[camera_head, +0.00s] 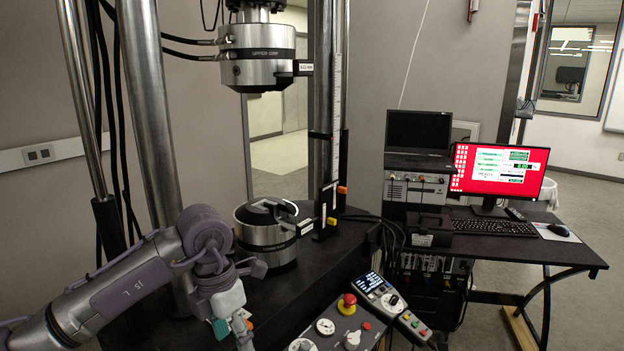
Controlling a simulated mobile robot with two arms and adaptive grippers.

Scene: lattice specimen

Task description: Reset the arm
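My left arm (120,290) comes in from the lower left, grey and purple. Its wrist is bent so that my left gripper (243,332) points down at the bottom edge, in front of the testing machine's black base. The fingertips are small and partly cut off by the frame, so I cannot tell if they are open or shut. No held object can be made out. My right arm and gripper are not in view. The metal upper grip (257,57) hangs above the lower grip (266,237), with an empty gap between them. No lattice specimen can be made out.
Steel columns (150,120) stand close behind my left arm. A control panel (345,325) with a red emergency button (347,303) lies right of the gripper. A desk (540,250) at right holds a red-screened monitor (498,170) and a keyboard (493,228).

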